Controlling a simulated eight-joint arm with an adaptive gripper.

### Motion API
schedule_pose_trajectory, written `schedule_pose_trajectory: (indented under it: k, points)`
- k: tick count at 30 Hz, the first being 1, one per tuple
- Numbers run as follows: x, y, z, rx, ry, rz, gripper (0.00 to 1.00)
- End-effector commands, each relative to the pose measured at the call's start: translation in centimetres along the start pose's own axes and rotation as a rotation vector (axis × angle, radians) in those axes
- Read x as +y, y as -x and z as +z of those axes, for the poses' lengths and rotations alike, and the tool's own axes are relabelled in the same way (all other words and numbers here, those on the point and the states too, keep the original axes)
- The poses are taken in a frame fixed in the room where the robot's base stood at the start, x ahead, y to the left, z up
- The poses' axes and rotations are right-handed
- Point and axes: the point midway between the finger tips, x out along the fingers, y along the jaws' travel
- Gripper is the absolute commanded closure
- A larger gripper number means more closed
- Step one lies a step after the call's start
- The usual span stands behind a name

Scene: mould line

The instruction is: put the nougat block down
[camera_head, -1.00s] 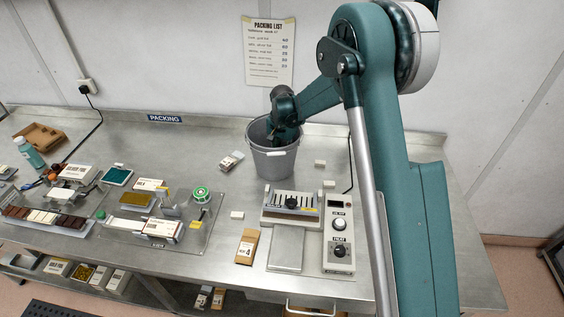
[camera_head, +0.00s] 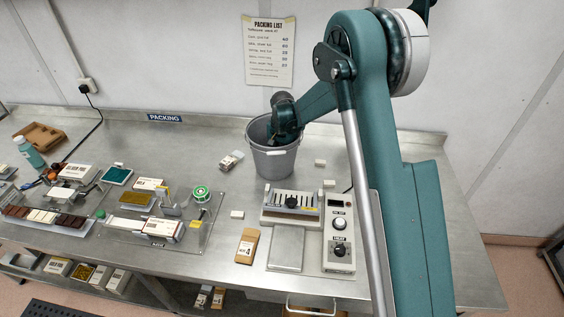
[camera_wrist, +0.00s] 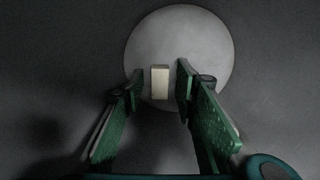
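A small cream block, which looks like the nougat block (camera_wrist: 160,82), shows in the wrist view between my fingers, against a pale round floor. My gripper (camera_wrist: 159,84) is open around it, with a visible gap on each side. Whether the block rests on that floor is hard to tell. In the head view my wrist reaches into the grey bucket (camera_head: 273,163) at the back of the bench. The bucket's wall hides the fingertips and the block there.
A sealing device with knobs (camera_head: 339,240) and a slotted fixture (camera_head: 291,202) stand in front of the bucket. Small pale blocks (camera_head: 320,163) lie to its right, and a small box (camera_head: 231,160) lies to its left. Trays and cartons crowd the bench's left side.

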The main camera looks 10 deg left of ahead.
Motion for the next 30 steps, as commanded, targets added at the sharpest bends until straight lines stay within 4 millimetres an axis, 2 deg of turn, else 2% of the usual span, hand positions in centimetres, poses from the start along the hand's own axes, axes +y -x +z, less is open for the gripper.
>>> schedule_pose_trajectory:
  k: [8, 14, 20, 30]
  points:
    - [0.0, 0.1, 0.0, 0.0, 0.0, 0.0, 0.71]
    - [0.0, 1.0, 0.0, 0.0, 0.0, 0.0, 0.71]
    - [0.0, 3.4, 0.0, 0.0, 0.0, 0.0, 0.71]
    - [0.0, 8.9, 0.0, 0.0, 0.0, 0.0, 0.71]
